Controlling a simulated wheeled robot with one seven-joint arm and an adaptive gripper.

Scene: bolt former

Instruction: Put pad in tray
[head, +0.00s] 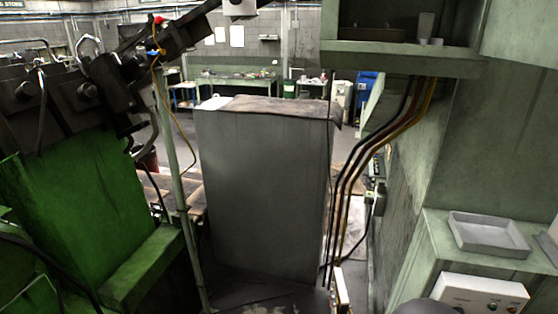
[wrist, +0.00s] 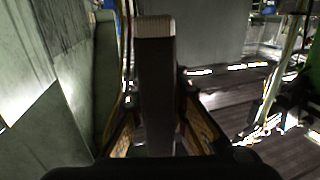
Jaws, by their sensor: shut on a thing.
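The pad appears in the wrist view as a long dark grey block (wrist: 155,70) with a pale ribbed end at the top. My gripper (wrist: 156,108) is shut on it, with one finger on each side. The block points away from the wrist and hides what lies behind it. The tray (head: 488,236) is a shallow grey open box on a green ledge at the right of the head view. It looks empty. My gripper and the pad do not show in the head view.
A white control box (head: 480,295) with buttons sits below the tray. Hanging cables (head: 352,170) run down left of the ledge. A tall grey cabinet (head: 262,190) stands in the middle, and a green machine (head: 85,220) at left. A green wall (wrist: 55,130) is close at left in the wrist view.

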